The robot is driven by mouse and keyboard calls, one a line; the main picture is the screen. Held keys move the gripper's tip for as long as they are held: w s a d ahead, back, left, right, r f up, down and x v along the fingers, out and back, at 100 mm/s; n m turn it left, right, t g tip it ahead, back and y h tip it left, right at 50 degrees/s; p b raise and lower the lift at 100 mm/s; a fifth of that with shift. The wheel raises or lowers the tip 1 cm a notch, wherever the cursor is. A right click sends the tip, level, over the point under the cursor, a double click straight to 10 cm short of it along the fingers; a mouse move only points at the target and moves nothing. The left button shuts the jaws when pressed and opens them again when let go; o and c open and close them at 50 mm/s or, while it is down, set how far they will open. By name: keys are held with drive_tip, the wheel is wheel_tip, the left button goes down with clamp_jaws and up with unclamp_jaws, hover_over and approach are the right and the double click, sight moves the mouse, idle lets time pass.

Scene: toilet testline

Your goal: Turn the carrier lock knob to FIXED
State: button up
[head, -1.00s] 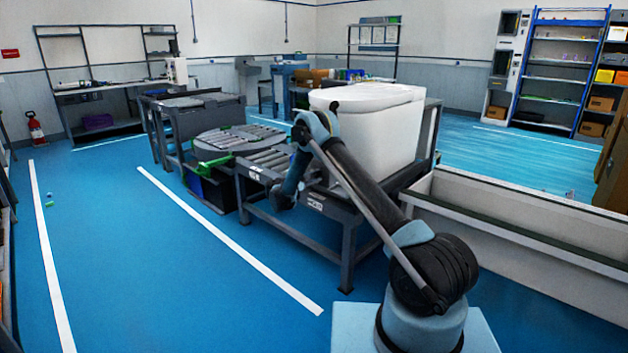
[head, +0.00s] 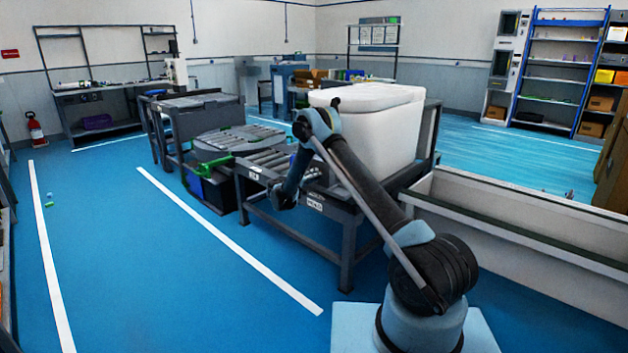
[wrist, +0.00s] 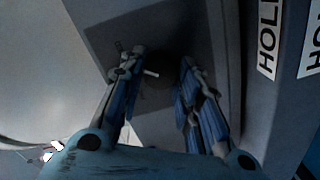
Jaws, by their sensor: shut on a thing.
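In the wrist view a dark round knob (wrist: 158,76), taken to be the carrier lock knob, sits in shadow on a grey panel between the two fingers. My gripper (wrist: 162,68) is shut on the knob, one blue-padded finger on each side. The fingertips hide its edges, and its pointer or setting cannot be read. In the head view my gripper (head: 282,198) is low at the front side of the roller table (head: 330,217). The knob cannot be made out there.
White labels with black letters, one starting "HOL" (wrist: 269,38), are on the panel at right in the wrist view. A large white box-like body (head: 378,125) stands on the roller table. A long trough (head: 520,225) is at right. Blue floor (head: 130,270) is open at left.

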drive_tip(key=shift+f+m, duration=0.15)
drive_tip(key=shift+m, duration=0.35)
drive_tip(key=o, duration=1.1)
drive_tip(key=shift+c, duration=0.2)
drive_tip(key=v, duration=1.2)
drive_tip(key=shift+d, duration=0.1)
